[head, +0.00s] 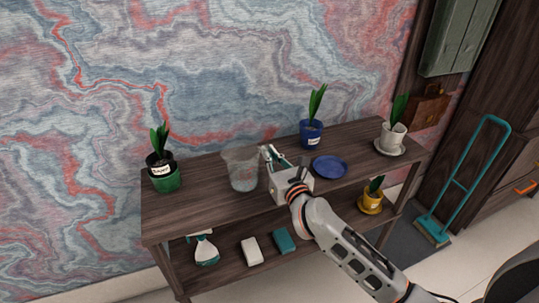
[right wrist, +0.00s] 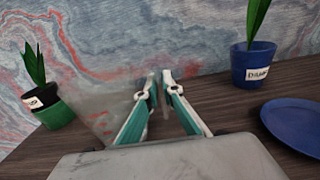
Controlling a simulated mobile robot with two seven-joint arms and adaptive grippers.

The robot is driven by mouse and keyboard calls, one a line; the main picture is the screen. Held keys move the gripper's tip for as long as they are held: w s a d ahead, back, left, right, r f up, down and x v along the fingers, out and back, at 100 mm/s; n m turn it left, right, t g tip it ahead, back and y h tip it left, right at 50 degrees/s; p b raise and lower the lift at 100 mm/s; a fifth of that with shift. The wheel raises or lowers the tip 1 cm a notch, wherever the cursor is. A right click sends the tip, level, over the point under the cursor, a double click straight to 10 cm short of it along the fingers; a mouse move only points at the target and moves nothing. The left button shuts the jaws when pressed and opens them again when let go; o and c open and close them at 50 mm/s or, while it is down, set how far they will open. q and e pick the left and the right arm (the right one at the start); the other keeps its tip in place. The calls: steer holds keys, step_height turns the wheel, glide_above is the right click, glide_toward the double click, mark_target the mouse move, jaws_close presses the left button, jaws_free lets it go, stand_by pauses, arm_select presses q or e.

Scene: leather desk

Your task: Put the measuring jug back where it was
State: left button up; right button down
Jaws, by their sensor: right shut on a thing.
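The measuring jug (head: 240,169) is clear and see-through. It is upright at the middle of the shelf's top board, left of my right gripper (head: 267,153). I cannot tell whether its base touches the board or is just above it. The right gripper is shut on the jug's right side; the exact grip is hard to see through the clear wall. In the right wrist view the jug (right wrist: 104,112) shows faintly at the left of the fingers (right wrist: 156,82). My left gripper is not in view.
On the dark wooden shelf (head: 205,212) stand a green pot (head: 165,179) at left, a blue pot (head: 311,138), a blue plate (head: 330,167) and a white pot (head: 392,138) at right. A spray bottle (head: 205,250), sponges and a yellow pot (head: 371,203) are below.

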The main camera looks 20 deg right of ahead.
steer(key=shift+r, duration=0.25)
steer(key=shift+f, duration=0.1)
steer(key=shift+f, duration=0.15)
steer(key=c, duration=2.2)
jaws_free()
